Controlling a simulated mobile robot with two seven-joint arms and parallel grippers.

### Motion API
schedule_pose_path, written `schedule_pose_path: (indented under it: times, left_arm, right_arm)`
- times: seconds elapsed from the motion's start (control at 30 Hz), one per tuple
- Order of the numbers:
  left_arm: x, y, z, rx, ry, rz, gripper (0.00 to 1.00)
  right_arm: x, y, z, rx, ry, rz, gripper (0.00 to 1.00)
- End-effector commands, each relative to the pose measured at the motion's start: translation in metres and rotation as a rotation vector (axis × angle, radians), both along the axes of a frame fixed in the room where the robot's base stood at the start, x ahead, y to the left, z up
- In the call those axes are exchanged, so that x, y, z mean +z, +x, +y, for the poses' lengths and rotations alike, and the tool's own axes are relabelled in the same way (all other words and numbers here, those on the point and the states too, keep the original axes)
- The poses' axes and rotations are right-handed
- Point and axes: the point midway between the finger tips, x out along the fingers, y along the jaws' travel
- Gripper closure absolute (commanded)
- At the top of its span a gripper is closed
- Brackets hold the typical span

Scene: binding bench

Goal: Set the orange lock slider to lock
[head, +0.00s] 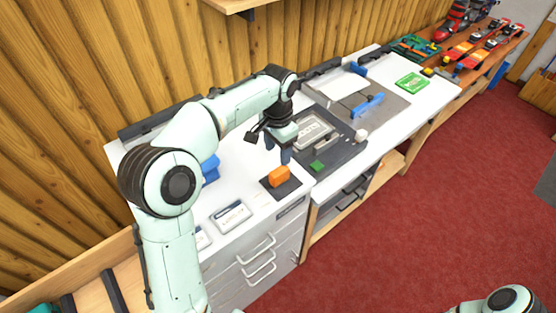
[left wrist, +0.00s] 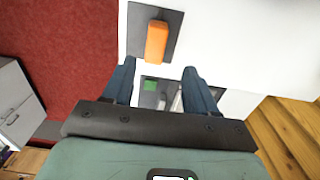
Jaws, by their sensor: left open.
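The orange lock slider (head: 279,174) stands on a dark square plate (head: 290,186) near the front edge of the white bench. It also shows in the left wrist view (left wrist: 157,41), just beyond my fingertips, with the plate (left wrist: 138,20) around its base. I see no readable lock marking there. My left gripper (head: 277,149) is above the bench, behind the slider in the head view. Its two dark blue fingers are apart, with nothing held between them, and it does not touch the slider. My right gripper is out of view.
A dark machine bed with a lettered plate (head: 312,132) and a green button (head: 317,166) lies right of the slider. A blue object (head: 210,168) stands behind-left. White labelled cards (head: 231,216) lie at front-left. Drawers with handles (head: 256,250) are below.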

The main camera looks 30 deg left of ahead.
Motion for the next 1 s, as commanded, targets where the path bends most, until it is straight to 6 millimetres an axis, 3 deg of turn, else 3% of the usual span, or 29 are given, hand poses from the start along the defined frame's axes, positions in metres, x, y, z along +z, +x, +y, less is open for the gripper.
schedule_pose_path:
  times: [0.1, 0.27, 1.0]
  left_arm:
    - [0.021, 0.001, 0.000, 0.000, 0.000, -0.004, 0.43]
    - [0.033, 0.001, 0.000, 0.000, 0.000, -0.002, 0.43]
    - [0.033, 0.000, 0.000, 0.000, 0.000, 0.000, 0.43]
  right_arm:
    - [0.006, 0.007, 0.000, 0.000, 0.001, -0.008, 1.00]
    - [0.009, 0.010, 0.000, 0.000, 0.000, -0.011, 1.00]
    - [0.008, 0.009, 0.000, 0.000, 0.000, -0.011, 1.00]
